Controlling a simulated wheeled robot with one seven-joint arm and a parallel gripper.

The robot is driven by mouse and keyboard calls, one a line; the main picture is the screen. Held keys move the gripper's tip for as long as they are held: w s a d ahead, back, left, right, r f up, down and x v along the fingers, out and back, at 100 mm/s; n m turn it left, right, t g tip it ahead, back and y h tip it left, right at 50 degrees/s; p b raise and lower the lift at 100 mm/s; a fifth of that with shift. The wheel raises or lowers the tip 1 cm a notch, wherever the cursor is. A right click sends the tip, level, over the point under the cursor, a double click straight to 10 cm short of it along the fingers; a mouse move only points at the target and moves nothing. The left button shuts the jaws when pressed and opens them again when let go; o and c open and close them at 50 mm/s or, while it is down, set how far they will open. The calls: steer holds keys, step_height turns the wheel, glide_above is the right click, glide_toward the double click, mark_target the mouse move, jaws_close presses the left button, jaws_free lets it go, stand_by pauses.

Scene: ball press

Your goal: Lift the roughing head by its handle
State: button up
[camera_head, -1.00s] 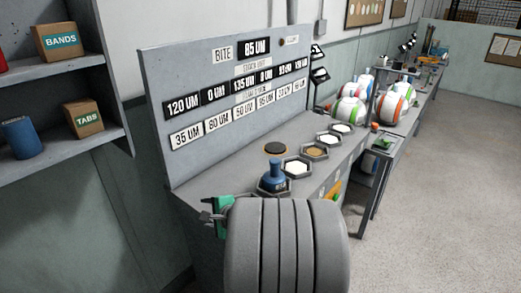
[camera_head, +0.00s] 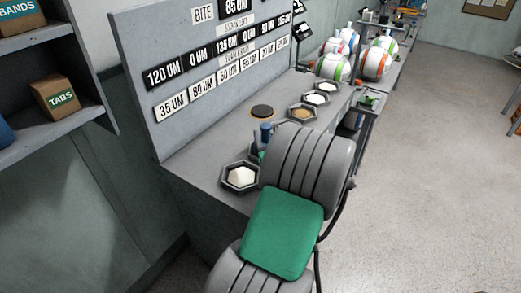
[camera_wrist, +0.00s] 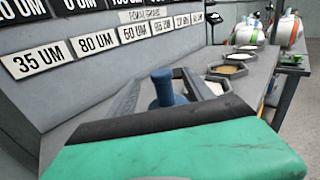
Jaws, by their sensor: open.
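The roughing head, with its blue upright handle (camera_head: 266,131), stands on the grey bench, partly hidden behind my arm in the head view. In the wrist view the handle (camera_wrist: 163,88) rises upright just beyond the green and black body of my gripper, which hides the head's lower part. My gripper (camera_wrist: 160,77) is open, with a grey finger showing on either side of the handle. I cannot tell whether the fingers touch it. In the head view my arm covers most of the gripper.
Hexagonal trays line the bench: a white-filled one (camera_head: 240,178) at the near end, a tan one (camera_head: 302,114) farther along. A black disc (camera_head: 262,111) lies near the upright sign panel (camera_head: 135,70). Several striped balls (camera_head: 376,63) stand farther back. Open floor lies right.

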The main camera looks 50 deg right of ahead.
mark_target(264, 124)
steer(key=shift+s+d+f+m, duration=0.15)
steer(key=shift+d+f+m, duration=0.2)
steer(key=shift+f, duration=0.3)
steer(key=shift+d, duration=0.15)
steer(key=x, duration=0.2)
steer(key=p+x, duration=0.1)
steer(key=x, duration=0.3)
steer(key=shift+w+r, duration=0.2)
steer(key=shift+w, duration=0.4)
steer(key=shift+w+d+f, duration=0.1)
steer(key=shift+w+d, duration=0.1)
steer(key=shift+w, duration=0.05)
steer(key=shift+c, duration=0.4)
jaws_close()
